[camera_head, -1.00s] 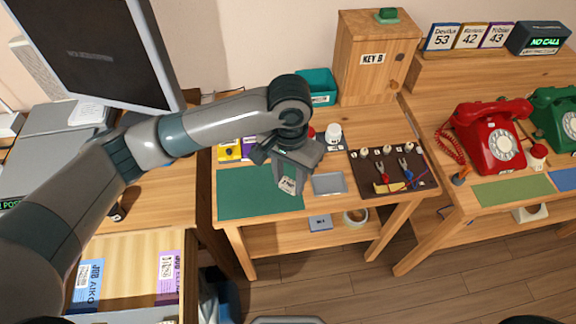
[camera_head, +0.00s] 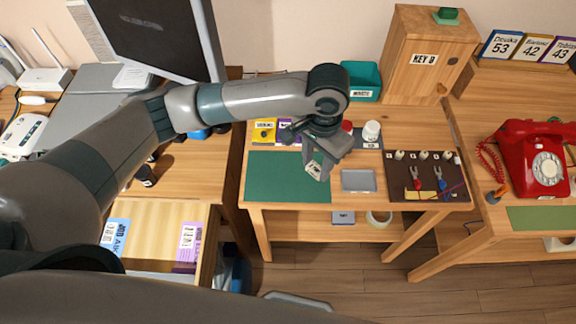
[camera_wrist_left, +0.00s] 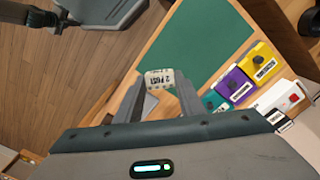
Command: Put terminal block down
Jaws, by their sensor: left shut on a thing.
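The terminal block (camera_wrist_left: 160,79) is a small pale piece with dark lettering, held between the fingertips in the left wrist view. In the head view the terminal block (camera_head: 314,167) shows at the tip of my left gripper (camera_head: 318,168), above the right part of the green mat (camera_head: 283,185). My left gripper (camera_wrist_left: 160,88) is shut on it. The green mat also fills the upper middle of the left wrist view (camera_wrist_left: 200,40). I cannot tell the exact height of the block above the mat.
A grey tray (camera_head: 358,181) lies right of the mat, and a dark tool board (camera_head: 428,190) lies beyond it. Yellow (camera_wrist_left: 264,60) and purple (camera_wrist_left: 233,85) labelled boxes line the mat's back edge. A white jar (camera_head: 371,132) stands behind the tray. The mat's left part is clear.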

